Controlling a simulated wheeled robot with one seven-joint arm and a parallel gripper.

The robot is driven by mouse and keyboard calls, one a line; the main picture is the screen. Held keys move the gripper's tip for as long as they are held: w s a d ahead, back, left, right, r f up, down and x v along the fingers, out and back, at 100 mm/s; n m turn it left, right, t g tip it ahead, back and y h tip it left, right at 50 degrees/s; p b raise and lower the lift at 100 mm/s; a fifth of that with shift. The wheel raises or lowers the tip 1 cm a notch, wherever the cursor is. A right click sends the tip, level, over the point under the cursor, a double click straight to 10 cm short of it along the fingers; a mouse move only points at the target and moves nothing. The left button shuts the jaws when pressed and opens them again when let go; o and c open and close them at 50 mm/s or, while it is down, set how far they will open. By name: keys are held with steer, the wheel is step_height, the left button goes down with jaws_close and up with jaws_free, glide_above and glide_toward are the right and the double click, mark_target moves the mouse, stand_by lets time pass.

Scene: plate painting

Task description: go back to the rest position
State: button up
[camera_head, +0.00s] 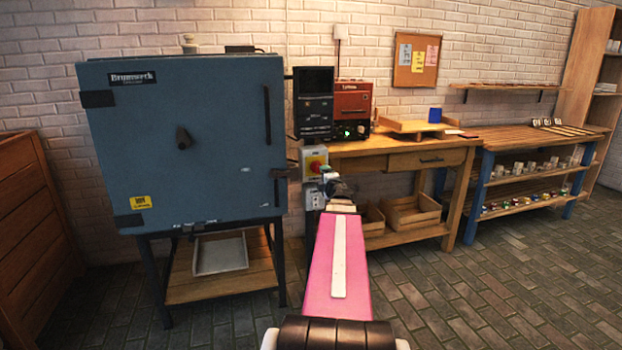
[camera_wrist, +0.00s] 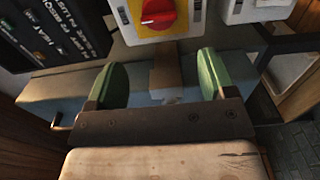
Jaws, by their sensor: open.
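My gripper (camera_wrist: 160,88) shows in the wrist view with its two green fingers spread apart and nothing between them. A red rotary switch (camera_wrist: 158,12) on a yellow plate is just beyond the fingers, apart from them. In the head view my arm reaches forward, and my gripper (camera_head: 335,185) is small and partly hidden by the arm, just below and right of the same red switch (camera_head: 315,164). The blue kiln (camera_head: 190,200) stands to the left with its door shut.
A wooden workbench (camera_head: 400,150) with a red box (camera_head: 352,102) stands right of the kiln. A shelf table (camera_head: 540,140) with cups stands farther right. A wooden crate wall (camera_head: 30,230) is at the far left. The brick floor (camera_head: 500,290) at front right is clear.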

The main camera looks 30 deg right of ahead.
steer(key=a+f+m+g+h, duration=0.2)
steer(key=a+f+m+g, duration=0.6)
steer(key=a+f+m, duration=0.65)
steer(key=s+a+f+g+y, duration=0.2)
steer(key=s+a+f+g, duration=0.1)
steer(key=a, duration=0.6)
steer(key=s+a+f+g+y, duration=0.2)
steer(key=s+a+f, duration=0.4)
steer(key=a, duration=0.3)
steer(key=s+a+f+g+y, duration=0.2)
steer(key=s+a+f+g, duration=0.2)
steer(key=a, duration=0.4)
steer(key=shift+s+a+f+m+g, duration=0.3)
steer(key=shift+s+a+m, duration=0.1)
steer(key=shift+s+m, duration=0.1)
